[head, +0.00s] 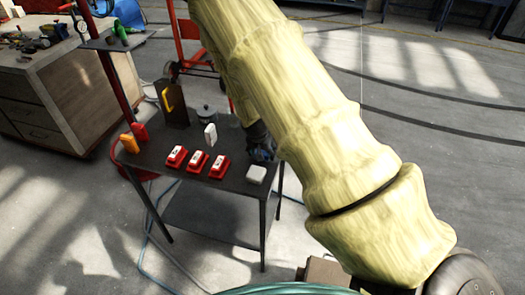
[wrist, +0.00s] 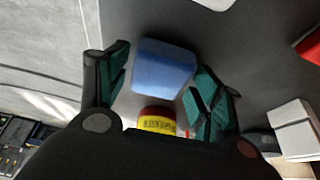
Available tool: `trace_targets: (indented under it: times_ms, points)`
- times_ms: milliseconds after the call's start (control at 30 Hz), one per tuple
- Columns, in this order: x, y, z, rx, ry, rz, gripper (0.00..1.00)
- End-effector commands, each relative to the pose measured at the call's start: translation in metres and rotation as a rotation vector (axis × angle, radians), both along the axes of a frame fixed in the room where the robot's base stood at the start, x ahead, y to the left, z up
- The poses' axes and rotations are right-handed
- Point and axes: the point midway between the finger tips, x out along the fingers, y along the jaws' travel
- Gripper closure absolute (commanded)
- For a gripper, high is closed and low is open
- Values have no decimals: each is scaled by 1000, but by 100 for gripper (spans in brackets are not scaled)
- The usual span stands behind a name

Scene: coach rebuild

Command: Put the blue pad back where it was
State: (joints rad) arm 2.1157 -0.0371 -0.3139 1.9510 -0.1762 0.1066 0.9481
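The blue pad (wrist: 165,66) is a soft-edged block seen in the wrist view over the dark table top, between the tips of my gripper (wrist: 158,75). The two green-lined fingers stand apart on either side of it. A thin gap shows on the left; the right finger is very close to the pad, and I cannot tell whether it touches. In the head view my gripper (head: 261,142) is low at the table's right side, and the pad is largely hidden there.
The table (head: 190,182) carries red holders (head: 197,161) with white tops, a white block (head: 256,174), an upright white piece (head: 210,134), a dark box (head: 173,105), and red and orange pieces (head: 130,143). A yellow-red item (wrist: 158,121) lies near the pad.

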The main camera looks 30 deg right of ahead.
Motion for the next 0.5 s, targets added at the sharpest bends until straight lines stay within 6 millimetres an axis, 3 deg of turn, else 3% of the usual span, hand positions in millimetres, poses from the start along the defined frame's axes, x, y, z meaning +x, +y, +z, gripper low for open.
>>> trace_targets:
  times_ms: [500]
  points:
    - [-2,2,7,0,0,0,26]
